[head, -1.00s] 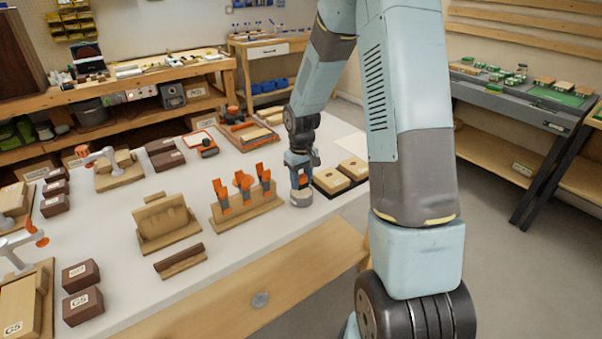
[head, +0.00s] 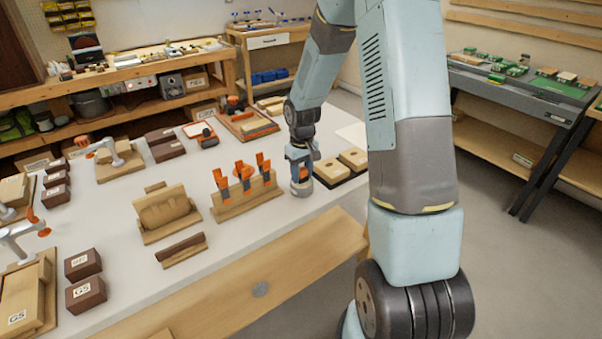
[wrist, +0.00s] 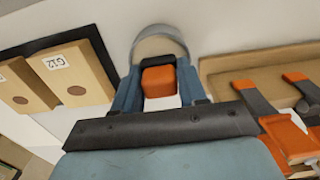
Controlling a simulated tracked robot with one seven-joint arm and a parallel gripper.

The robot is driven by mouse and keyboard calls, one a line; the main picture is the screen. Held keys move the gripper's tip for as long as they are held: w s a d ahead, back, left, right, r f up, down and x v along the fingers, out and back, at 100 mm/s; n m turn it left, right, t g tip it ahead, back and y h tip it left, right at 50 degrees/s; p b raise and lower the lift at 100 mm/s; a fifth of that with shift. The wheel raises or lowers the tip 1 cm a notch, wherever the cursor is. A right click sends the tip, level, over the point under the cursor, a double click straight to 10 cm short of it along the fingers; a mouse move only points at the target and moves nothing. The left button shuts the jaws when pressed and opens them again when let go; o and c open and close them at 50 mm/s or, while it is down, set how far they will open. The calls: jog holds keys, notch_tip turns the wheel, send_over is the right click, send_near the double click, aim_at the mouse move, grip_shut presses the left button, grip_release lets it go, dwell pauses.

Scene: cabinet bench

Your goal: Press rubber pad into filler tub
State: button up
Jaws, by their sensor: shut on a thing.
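My gripper (wrist: 157,88) is shut on an orange block (wrist: 158,80), which shows between its two blue fingers in the wrist view. In the head view my gripper (head: 300,160) points down at the table, just right of the tool rack. A round grey tub (head: 302,187) stands directly below it. The tub's curved rim (wrist: 158,31) shows just past the fingertips in the wrist view. The underside of the orange block is hidden, so I cannot tell whether a pad there touches the filler.
A wooden rack (head: 246,203) with orange-handled tools stands close left of the tub. A dark tray (head: 336,179) with wooden blocks, one labelled G12, lies close right. A wooden cradle (head: 165,212) and brown boxes (head: 86,294) stand farther left.

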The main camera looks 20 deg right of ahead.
aim_at(302, 168)
jog(key=shift+s+f, duration=0.1)
jog(key=shift+f, duration=0.45)
dwell(1.5)
jog(key=shift+r, duration=3.55)
